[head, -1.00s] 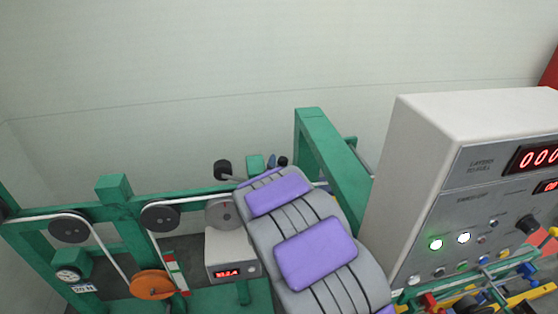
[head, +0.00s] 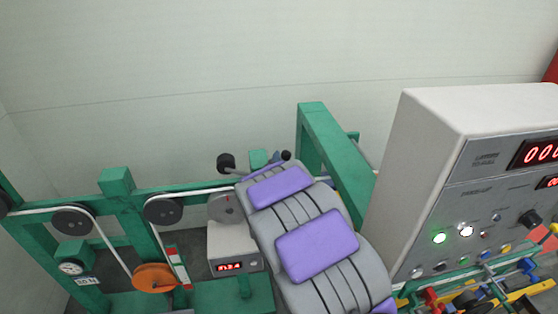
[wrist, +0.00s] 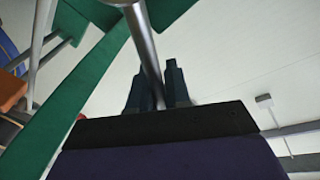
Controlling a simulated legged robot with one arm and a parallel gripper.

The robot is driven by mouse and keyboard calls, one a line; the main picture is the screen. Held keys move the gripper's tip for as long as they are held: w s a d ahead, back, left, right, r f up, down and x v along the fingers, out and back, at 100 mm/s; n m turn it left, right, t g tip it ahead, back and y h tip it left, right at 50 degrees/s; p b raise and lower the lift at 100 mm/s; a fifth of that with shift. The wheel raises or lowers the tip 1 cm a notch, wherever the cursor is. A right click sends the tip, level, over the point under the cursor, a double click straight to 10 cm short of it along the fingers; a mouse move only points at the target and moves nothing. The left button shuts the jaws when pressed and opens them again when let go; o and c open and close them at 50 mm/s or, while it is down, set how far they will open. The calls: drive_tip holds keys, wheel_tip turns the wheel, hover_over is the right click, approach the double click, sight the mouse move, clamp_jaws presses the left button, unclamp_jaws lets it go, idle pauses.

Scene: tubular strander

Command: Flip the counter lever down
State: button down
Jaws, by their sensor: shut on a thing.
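In the wrist view, my gripper (wrist: 157,88) has its two dark fingers on either side of a grey metal rod (wrist: 146,45), shut on it. The rod seems to be the counter lever; its far end runs out of the top of that view. In the head view, a short arm with a black knob (head: 226,162) sticks out left, above the grey wheel (head: 226,207) over the counter box (head: 236,249) with red digits. My grey and purple arm hides most of my gripper there; only dark bits (head: 286,155) show past it.
A green frame post (head: 335,160) stands close to the right of my arm. A white control cabinet (head: 425,170) with lit buttons is farther right. Black pulleys (head: 163,210), a white cable and an orange wheel (head: 153,278) are at left. The wall behind is bare.

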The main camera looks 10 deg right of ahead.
drive_tip(key=shift+r, duration=0.2)
drive_tip(key=shift+a+r+n+t+y+p, duration=0.1)
drive_tip(key=shift+a+r+n+t+p, duration=0.4)
drive_tip(key=shift+a+n, duration=0.6)
drive_tip(key=shift+a+r+n+t+y+p, duration=0.2)
drive_tip(key=shift+a+n+p, duration=0.6)
drive_tip(key=shift+n, duration=0.65)
drive_tip(key=shift+a+r+n+t+p, duration=0.35)
drive_tip(key=shift+a+n+p, duration=0.2)
drive_tip(key=shift+a+n, duration=0.55)
drive_tip(key=shift+d+r, duration=0.1)
drive_tip(key=shift+d, duration=0.05)
drive_tip(key=c, duration=1.4)
unclamp_jaws()
drive_tip(key=shift+o, duration=1.2)
drive_tip(key=shift+f, duration=0.2)
